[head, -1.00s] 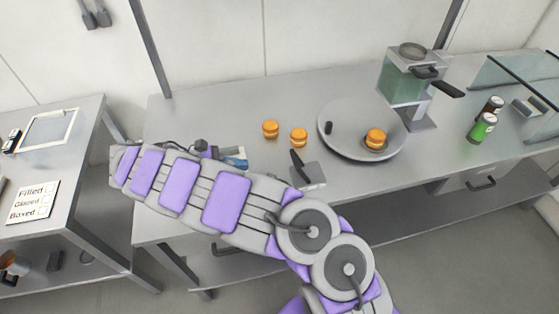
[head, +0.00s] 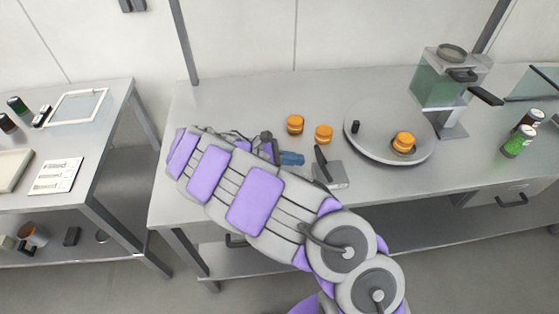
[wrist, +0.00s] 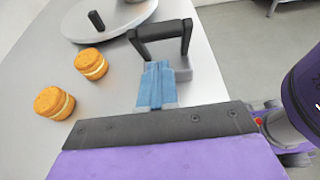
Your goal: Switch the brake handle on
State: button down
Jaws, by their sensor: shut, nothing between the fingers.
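The brake handle (head: 321,163) is a black bar raised on a small grey base (head: 331,176), left of the round turntable (head: 362,147). In the wrist view the black handle (wrist: 160,31) stands up as a U-shaped bar beyond the fingertips, with its grey base (wrist: 182,66) behind. My gripper (head: 293,158) has blue fingers and is just left of the handle in the head view. In the wrist view my gripper (wrist: 157,80) is shut and empty, pointing at the handle. The fingertips look close to the bar; whether they touch is unclear.
Two orange filled rounds (head: 295,124) (head: 323,134) stand on the counter beside my gripper. Another round (head: 404,142) and a black peg (head: 355,127) are on the turntable. A green-filled dispenser (head: 440,82) stands behind it. Cans (head: 518,141) are at the right.

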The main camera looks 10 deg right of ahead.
aim_at(323, 164)
jog(key=shift+d+r+b, duration=0.15)
jog(key=shift+d+r, duration=0.2)
jog(key=shift+d, duration=0.3)
jog(key=shift+d+r+b, duration=0.15)
jog(key=shift+d+r, duration=0.15)
jog(key=shift+d, duration=0.35)
jog(key=shift+r, duration=0.1)
jog(key=shift+d+r+y+p, duration=0.15)
jog(key=shift+r+y+p, duration=0.15)
jog(key=shift+p, duration=0.6)
